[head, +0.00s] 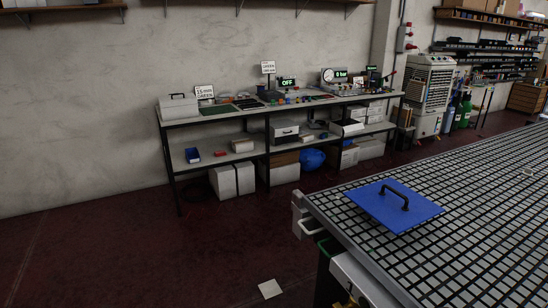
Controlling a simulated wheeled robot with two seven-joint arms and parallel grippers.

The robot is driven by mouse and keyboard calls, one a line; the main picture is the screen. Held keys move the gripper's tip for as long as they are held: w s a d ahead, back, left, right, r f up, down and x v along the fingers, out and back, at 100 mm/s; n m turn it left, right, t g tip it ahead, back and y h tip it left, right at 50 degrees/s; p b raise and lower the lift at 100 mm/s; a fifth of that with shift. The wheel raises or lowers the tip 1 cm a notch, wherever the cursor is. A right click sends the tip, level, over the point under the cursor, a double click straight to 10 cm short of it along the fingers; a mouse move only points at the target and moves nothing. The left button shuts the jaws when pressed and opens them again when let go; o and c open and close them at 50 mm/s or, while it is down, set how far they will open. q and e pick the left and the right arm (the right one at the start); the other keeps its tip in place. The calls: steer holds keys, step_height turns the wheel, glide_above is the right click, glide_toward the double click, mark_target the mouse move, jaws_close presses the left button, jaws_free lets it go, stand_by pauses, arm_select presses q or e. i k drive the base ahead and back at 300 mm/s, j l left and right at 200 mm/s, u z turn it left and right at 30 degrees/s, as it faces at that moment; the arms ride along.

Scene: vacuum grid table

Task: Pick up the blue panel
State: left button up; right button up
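The blue panel (374,207) lies flat near the left corner of the grid table (470,215), in the right part of the head view. It is a flat square plate with a black arched handle (395,192) standing up from its middle. The panel rests on the grid surface and nothing touches it from above. Neither of my grippers shows in the head view.
A workbench (283,106) with boxes, small parts and displays reading "OFF" and "0 bar" stands along the back wall. A white paper (270,289) lies on the dark red floor. The grid around the panel is mostly clear. Open floor lies left of the table.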

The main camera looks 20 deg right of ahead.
mark_target(399, 208)
steer(key=z, duration=1.65)
steer(key=i+j, duration=0.05)
